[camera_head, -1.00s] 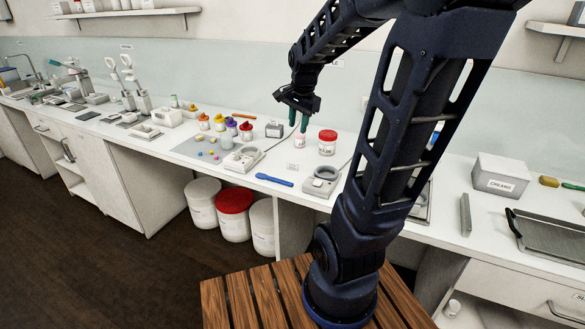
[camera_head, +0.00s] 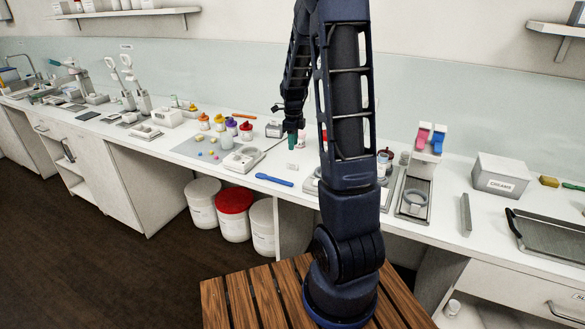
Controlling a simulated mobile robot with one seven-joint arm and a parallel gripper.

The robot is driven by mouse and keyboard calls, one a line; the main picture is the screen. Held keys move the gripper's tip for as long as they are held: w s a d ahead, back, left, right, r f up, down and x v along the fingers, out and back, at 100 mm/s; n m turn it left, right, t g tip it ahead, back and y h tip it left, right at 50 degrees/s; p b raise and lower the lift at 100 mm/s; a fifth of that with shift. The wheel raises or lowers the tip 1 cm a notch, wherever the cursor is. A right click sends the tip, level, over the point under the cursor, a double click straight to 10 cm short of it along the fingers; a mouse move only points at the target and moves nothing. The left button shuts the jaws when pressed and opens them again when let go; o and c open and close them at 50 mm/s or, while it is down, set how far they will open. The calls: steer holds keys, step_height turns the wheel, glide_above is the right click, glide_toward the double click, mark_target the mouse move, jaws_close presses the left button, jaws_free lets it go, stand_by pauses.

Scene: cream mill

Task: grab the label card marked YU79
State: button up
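A small white card (camera_head: 292,168) stands on the counter, below my gripper in the picture. Its writing is too small to read, so I cannot tell whether it is marked YU79. No held object is visible.
A blue spatula (camera_head: 274,180) and a grey scale-like device (camera_head: 243,158) lie to the left. Several small coloured-lid jars stand farther left. A grey box (camera_head: 499,176) and a tray (camera_head: 550,238) are at right. My arm hides part of the counter.

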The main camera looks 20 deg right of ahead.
mark_target(293, 166)
step_height(293, 166, down, 11)
steer(key=shift+w+a+r, duration=0.1)
steer(key=shift+r, duration=0.1)
stand_by(0.5)
jaws_close()
